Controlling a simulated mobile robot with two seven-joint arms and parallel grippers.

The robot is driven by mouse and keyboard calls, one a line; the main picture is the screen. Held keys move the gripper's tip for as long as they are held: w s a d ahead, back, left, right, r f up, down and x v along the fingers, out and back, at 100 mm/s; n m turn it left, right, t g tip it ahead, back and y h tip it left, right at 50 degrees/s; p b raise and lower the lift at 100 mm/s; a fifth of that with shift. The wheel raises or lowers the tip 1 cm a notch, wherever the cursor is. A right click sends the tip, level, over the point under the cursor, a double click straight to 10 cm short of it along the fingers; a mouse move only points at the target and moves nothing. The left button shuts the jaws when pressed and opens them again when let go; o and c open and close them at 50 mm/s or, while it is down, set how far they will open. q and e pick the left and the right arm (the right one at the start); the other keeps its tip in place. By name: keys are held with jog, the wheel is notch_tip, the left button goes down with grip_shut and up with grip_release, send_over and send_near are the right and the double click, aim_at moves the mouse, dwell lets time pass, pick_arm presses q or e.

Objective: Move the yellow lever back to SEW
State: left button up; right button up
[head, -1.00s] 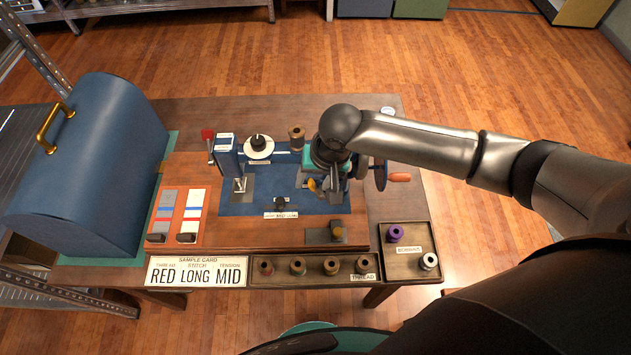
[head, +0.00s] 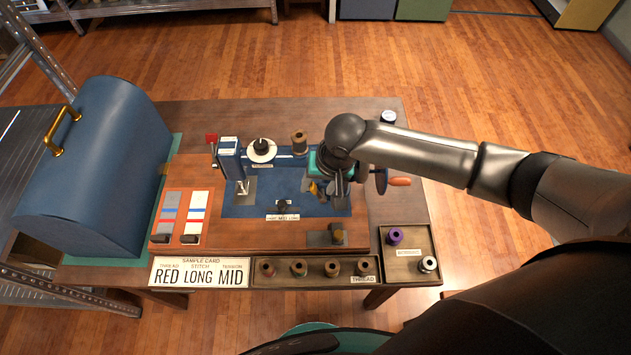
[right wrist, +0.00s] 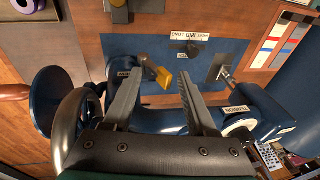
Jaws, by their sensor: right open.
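The yellow lever (head: 314,188) is on the front of the blue sewing machine, at the end of a dark stub. In the right wrist view the yellow lever (right wrist: 162,77) shows between the fingertips of my right gripper (right wrist: 163,74). A small white label (right wrist: 124,73) sits beside the lever; its words are too small to read. My right gripper (head: 333,188) is open and points down at the machine, just right of the lever in the head view. I cannot tell whether a finger touches it. My left gripper is not in view.
The handwheel (head: 381,178) with its orange handle is right of my gripper. A spool (head: 299,143) and a tension dial (head: 261,150) stand on the machine. The thread tray (head: 335,282) and bobbin tray (head: 410,262) lie in front. A blue domed cover (head: 95,170) stands at left.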

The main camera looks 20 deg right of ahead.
jog(key=shift+s+d+r+p, duration=0.15)
jog(key=shift+d+r+p, duration=0.05)
jog(key=shift+d+p, duration=0.45)
jog(key=d, duration=0.1)
jog(key=d+p, duration=0.1)
jog(key=s+d+f+p, duration=0.1)
jog(key=shift+d, duration=0.15)
dwell(0.6)
jog(key=shift+r+p, duration=0.1)
jog(key=shift+p, duration=0.25)
jog(key=shift+w+a+r+p, duration=0.1)
jog(key=shift+w+a+p, duration=0.05)
jog(key=shift+a+p, duration=0.3)
jog(key=shift+r, duration=0.1)
jog(key=p+v, duration=0.7)
jog(key=p, duration=0.2)
jog(key=shift+r+p, duration=0.35)
jog(key=shift+r, duration=0.05)
